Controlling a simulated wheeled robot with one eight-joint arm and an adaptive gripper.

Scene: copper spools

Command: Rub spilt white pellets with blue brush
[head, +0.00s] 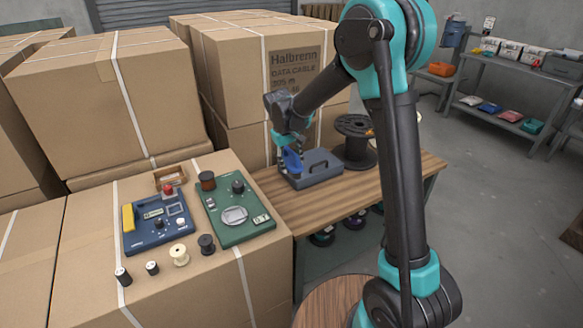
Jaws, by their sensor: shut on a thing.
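My gripper (291,147) points down over the wooden bench (345,199), in the middle of the head view. It is shut on a blue object, the blue brush (293,161), which hangs just above or against the left part of a dark grey case (318,173). I cannot tell whether brush and case touch. The brush's lower end is hard to make out. I cannot make out any white pellets; the case and my arm hide parts of the bench.
A large black spool (355,142) stands right of the case. Left, a carton carries a blue device (157,220), a green device (235,208) and several small spools. Tall cartons (262,70) rise behind. Grey shelving (505,85) stands far right, with open floor before it.

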